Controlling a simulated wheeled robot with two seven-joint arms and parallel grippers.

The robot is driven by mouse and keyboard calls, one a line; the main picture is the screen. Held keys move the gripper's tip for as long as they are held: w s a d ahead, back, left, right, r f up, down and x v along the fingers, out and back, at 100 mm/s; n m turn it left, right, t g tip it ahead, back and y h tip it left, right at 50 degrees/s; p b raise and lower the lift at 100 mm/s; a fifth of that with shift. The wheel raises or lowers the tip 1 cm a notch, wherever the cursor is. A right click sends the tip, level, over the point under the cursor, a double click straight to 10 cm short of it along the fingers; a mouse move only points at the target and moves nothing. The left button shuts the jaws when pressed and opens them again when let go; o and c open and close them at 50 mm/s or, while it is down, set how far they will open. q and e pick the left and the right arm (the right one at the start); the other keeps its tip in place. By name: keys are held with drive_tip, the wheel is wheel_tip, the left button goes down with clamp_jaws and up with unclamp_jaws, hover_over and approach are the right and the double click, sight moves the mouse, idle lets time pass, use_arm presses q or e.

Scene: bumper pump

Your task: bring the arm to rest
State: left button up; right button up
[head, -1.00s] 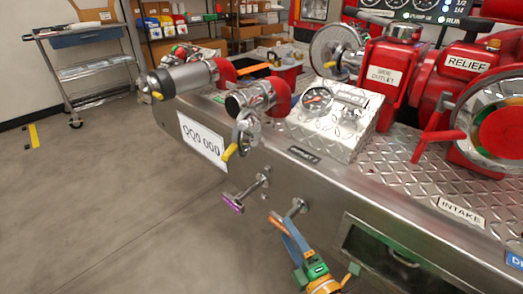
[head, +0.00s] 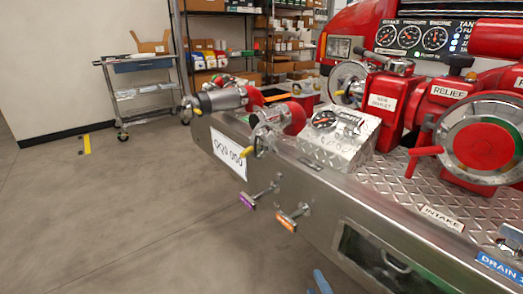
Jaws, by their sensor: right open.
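Only a blue fingertip part of my right gripper (head: 320,283) shows, at the bottom edge of the head view. It is open, and the rest of it is cut off by the frame. It is apart from the orange-tagged pull handle (head: 287,221) and the purple-tagged pull handle (head: 248,201), which stick out from the bumper's front face. Nothing shows held in the visible part. My left gripper is not in view.
The steel bumper (head: 345,197) carries a gauge box (head: 338,137), red valves and a large capped intake (head: 482,138). Outlet fittings (head: 222,99) jut out at its left end. A cart (head: 145,88) stands at the back left.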

drive_tip(key=s+d+f+m+g+h, duration=0.25)
drive_tip(key=s+f+m, duration=0.25)
drive_tip(key=f, duration=0.6)
drive_tip(key=s+d+f+m+g+h, duration=0.1)
drive_tip(key=s+f+m+g, duration=0.35)
drive_tip(key=f, duration=0.55)
drive_tip(key=s+d+f+m+g, duration=0.2)
drive_tip(key=s+f+m+g, duration=0.3)
drive_tip(key=s, duration=0.6)
drive_tip(key=s+d+f+m+g, duration=0.25)
drive_tip(key=s+f, duration=0.45)
drive_tip(key=s, duration=0.5)
use_arm(q)
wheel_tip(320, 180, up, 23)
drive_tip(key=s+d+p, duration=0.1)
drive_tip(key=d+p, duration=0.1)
drive_tip(key=p, duration=2.1)
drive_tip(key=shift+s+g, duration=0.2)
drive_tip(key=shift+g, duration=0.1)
use_arm(e)
wheel_tip(320, 180, up, 23)
drive_tip(key=a, duration=0.2)
drive_tip(key=shift+s+a+g+h, duration=0.2)
drive_tip(key=shift+s+g+h, duration=0.15)
drive_tip(key=shift+g, duration=0.1)
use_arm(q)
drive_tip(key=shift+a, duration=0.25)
use_arm(e)
drive_tip(key=shift+w, duration=0.1)
